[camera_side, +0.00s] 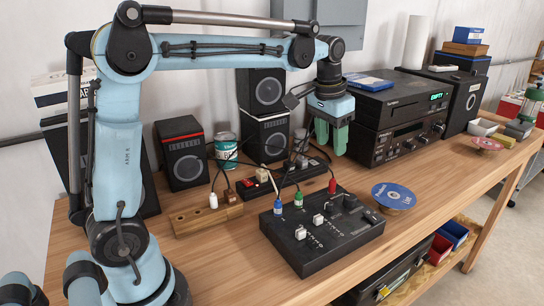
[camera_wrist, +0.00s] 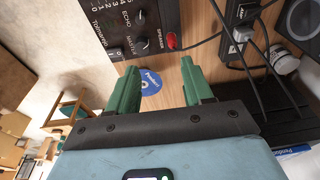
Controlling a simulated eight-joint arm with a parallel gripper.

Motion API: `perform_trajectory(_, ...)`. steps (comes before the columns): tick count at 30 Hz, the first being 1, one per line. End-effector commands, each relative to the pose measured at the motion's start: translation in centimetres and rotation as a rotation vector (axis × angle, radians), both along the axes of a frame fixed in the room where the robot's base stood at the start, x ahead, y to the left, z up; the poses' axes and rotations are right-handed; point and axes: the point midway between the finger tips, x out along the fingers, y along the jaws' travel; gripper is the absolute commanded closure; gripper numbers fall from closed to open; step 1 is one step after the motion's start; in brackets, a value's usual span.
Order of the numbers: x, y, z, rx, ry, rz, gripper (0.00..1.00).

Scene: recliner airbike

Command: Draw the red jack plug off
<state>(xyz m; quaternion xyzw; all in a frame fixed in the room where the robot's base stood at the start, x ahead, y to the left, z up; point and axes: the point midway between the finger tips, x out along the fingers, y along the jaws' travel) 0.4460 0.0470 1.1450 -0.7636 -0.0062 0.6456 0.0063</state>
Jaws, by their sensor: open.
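The red jack plug (camera_side: 332,186) stands upright at the back edge of the black mixer box (camera_side: 315,247), with a dark cable from its top. In the wrist view the red jack plug (camera_wrist: 171,40) shows at the box's edge, beyond the fingertips and between their lines. My gripper (camera_side: 331,145) has green fingers, spread apart and empty. It hangs above and behind the plug, not touching it. In the wrist view my gripper (camera_wrist: 157,75) shows a clear gap between its fingers. How deep the plug sits is hidden.
A blue plug (camera_side: 278,207) and a green plug (camera_side: 299,198) stand left of the red one. A wooden block (camera_side: 190,222) holds a white plug. Cables cross the power strip (camera_side: 262,186) behind. A blue disc (camera_side: 393,196) lies to the right; black stereo units (camera_side: 395,125) stand behind.

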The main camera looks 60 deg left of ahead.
Motion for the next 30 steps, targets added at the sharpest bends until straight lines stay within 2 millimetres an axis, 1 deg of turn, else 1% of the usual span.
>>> perform_trajectory(1,1.1,0.5,-0.3,-0.002,0.026,0.002,0.49)
perform_trajectory(3,2.3,1.0,-0.8,-0.005,0.064,0.002,0.49)
perform_trajectory(6,3.5,1.7,-1.6,-0.01,0.108,0.001,0.49)
perform_trajectory(9,4.3,2.1,-2.3,-0.014,0.141,0.001,0.49)
perform_trajectory(13,4.8,2.4,-2.8,-0.017,0.163,0.001,0.49)
perform_trajectory(17,4.9,2.5,-3.3,-0.018,0.169,0.0,0.49)
perform_trajectory(20,4.9,2.5,-4.3,-0.018,0.168,0.0,0.49)
perform_trajectory(23,4.9,2.5,-5.8,-0.018,0.168,0.0,0.49)
perform_trajectory(30,4.9,2.5,-10.1,-0.018,0.167,0.0,0.49)
